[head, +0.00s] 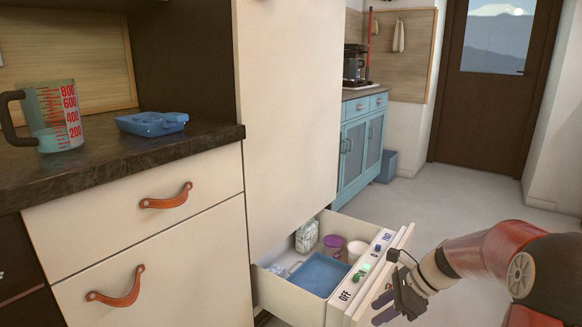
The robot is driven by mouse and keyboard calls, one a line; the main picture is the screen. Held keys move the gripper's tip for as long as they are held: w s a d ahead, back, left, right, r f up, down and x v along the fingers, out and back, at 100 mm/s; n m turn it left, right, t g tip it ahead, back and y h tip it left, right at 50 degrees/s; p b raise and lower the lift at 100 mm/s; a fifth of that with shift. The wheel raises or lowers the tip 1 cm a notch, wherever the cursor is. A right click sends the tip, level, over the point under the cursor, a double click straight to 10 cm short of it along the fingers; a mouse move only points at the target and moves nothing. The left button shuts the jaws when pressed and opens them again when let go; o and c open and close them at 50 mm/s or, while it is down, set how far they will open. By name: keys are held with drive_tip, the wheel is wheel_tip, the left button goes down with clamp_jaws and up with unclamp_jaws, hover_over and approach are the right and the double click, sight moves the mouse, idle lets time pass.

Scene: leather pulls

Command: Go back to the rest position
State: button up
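My gripper (383,308) is at the lower right of the head view, just in front of the open drawer's front panel (371,292). Its two dark fingertips look apart, with nothing visible between them. My red and black arm reaches in from the right edge. The drawer stands pulled out below the tall cream cabinet. I cannot tell whether the gripper touches the drawer front, and no leather pull shows on that front.
A measuring jug (50,117) and blue container (152,123) stand on the dark counter. Leather pulls (166,197) front closed drawers. Grey floor (450,205) is clear behind.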

drive_tip(key=s+a+r+n+t+h+p, duration=0.1)
drive_tip(key=s+a+r+n+h, duration=0.1)
drive_tip(key=s+r+n, duration=0.2)
drive_tip(key=s+a+r+n+t+h+p, duration=0.1)
drive_tip(key=s+r+n, duration=0.4)
drive_tip(key=s+n, duration=0.5)
drive_tip(key=s+a+r+n+t+h+p, duration=0.1)
drive_tip(key=s+r+n+h, duration=0.3)
drive_tip(key=s, duration=0.5)
drive_tip(key=a+r+n+t, duration=0.1)
drive_tip(key=n, duration=0.1)
drive_tip(key=shift+s+a+n, duration=0.2)
drive_tip(key=shift+a+n, duration=0.1)
drive_tip(key=shift+n, duration=0.1)
